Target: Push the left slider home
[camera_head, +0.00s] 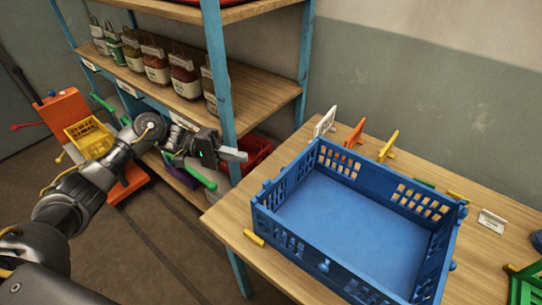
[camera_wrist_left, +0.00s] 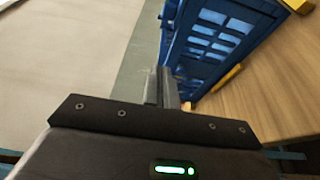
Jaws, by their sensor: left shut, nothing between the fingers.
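A blue slatted crate (camera_head: 350,215) stands on the wooden table. A small yellow piece (camera_head: 254,238) sticks out at the foot of its left wall; it may be the left slider, but I cannot be sure. In the left wrist view a yellow piece (camera_wrist_left: 228,76) shows by the crate wall (camera_wrist_left: 215,40). My left gripper (camera_head: 234,155) is shut and empty, left of the crate and apart from it in the head view. Its closed fingers (camera_wrist_left: 168,88) point towards the crate side in the wrist view. My right gripper is out of view.
White (camera_head: 325,121), orange (camera_head: 355,133) and yellow (camera_head: 388,146) upright pieces stand behind the crate. A small label card (camera_head: 491,221) lies right. A blue-post shelf (camera_head: 222,80) with several sacks (camera_head: 185,72) rises close behind my left arm.

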